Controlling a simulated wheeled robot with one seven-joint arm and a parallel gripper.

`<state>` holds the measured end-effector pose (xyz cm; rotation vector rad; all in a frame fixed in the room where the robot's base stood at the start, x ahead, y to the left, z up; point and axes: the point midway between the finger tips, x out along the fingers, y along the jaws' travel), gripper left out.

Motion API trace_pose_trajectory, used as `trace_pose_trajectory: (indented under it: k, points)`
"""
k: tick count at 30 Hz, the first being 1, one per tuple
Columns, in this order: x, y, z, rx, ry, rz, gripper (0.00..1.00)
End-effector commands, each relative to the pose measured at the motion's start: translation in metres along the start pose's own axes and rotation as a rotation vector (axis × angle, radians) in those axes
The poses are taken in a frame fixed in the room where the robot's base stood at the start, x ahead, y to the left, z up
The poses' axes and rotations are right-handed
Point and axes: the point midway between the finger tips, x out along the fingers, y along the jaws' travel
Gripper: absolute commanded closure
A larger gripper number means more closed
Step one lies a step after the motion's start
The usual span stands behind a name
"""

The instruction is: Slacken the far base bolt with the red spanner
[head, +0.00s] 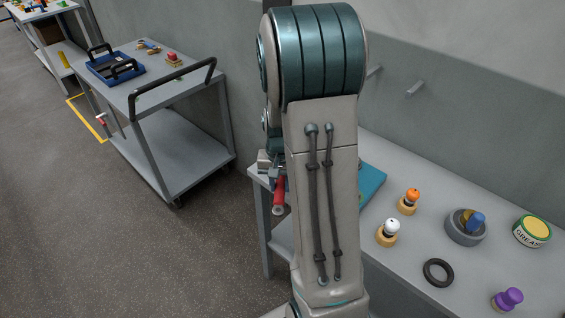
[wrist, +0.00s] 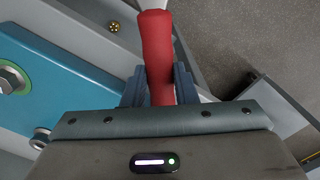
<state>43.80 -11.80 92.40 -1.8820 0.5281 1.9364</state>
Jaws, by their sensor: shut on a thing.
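My gripper (wrist: 158,88) is shut on the red handle of the spanner (wrist: 157,45). The handle points away between the two fingers, and its pale metal end runs out of the top of the wrist view. My arm hides most of the base (head: 372,183) in the head view.
The bench (head: 410,262) holds an orange-topped piece (head: 412,197), a white-topped piece (head: 390,229), a black ring (head: 438,272), a grey bowl (head: 464,230), a grease tin (head: 533,232) and a purple knob (head: 508,299). A trolley (head: 190,88) stands left; open floor lies between.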

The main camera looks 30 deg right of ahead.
Motion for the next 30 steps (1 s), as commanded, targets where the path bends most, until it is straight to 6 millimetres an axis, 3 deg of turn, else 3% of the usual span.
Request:
trace_pose_trajectory:
  k: [30]
  points:
    - [-0.0072, -0.0023, 0.0001, 0.018, 0.001, -0.001, 1.0]
